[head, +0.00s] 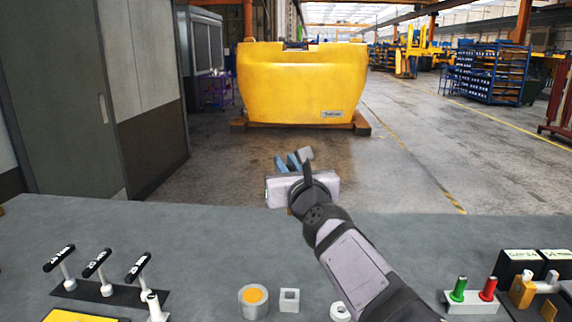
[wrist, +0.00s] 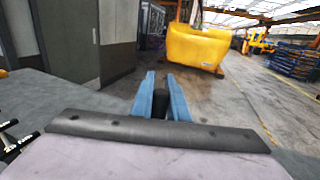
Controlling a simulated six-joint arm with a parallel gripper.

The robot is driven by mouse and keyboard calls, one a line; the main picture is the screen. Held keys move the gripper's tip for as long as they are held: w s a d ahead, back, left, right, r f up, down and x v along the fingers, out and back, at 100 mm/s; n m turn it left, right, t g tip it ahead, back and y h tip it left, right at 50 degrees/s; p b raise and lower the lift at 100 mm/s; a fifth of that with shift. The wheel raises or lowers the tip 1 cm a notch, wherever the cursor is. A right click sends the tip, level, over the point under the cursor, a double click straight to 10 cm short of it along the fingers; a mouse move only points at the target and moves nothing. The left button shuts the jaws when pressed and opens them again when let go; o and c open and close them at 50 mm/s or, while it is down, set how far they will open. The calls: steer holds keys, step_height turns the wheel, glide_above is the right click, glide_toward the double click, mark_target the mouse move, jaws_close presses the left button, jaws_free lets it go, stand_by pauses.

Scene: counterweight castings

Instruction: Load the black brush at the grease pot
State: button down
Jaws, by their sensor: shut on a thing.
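My gripper (head: 285,160) is raised beyond the far edge of the bench in the head view, pointing away toward the yellow casting. Its two blue fingers also show in the wrist view (wrist: 160,78). They are shut on a dark thing between them, which I take to be the black brush (wrist: 159,104). Only a short dark part of it shows; its bristles are hidden, and in the head view my gripper hides it. The grease pot (head: 244,307), a grey cup with orange grease (head: 254,296), stands at the bench's near edge, well apart from the gripper.
A square holder (head: 289,301) and a white ring (head: 337,313) stand right of the pot. Black-handled levers (head: 96,264) stand left; green and red pegs (head: 473,290) and black boxes (head: 517,265) stand right. The yellow casting (head: 300,85) is beyond. The bench's middle left (head: 190,240) is clear.

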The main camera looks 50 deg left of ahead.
steer(key=shift+r, duration=0.4)
steer(key=s+a+f+n+p, duration=0.1)
steer(key=s+a+f+p, duration=0.1)
steer(key=f, duration=0.3)
steer(key=s+a+f+n+p, duration=0.1)
steer(key=s+a+f+p, duration=0.1)
steer(key=s+f+p, duration=0.2)
steer(key=s+a+f+n+h+p, duration=0.1)
steer(key=s+a+f+p, duration=0.2)
steer(key=f, duration=0.5)
steer(key=shift+s+f+n, duration=0.25)
steer(key=shift+s+n, duration=0.05)
steer(key=shift+s, duration=0.15)
steer(key=shift+f, duration=0.1)
steer(key=shift+a+f+b, duration=0.1)
steer(key=shift+f+b, duration=0.7)
steer(key=shift+f, duration=2)
steer(key=shift+f+b, duration=0.7)
steer(key=shift+b, duration=0.15)
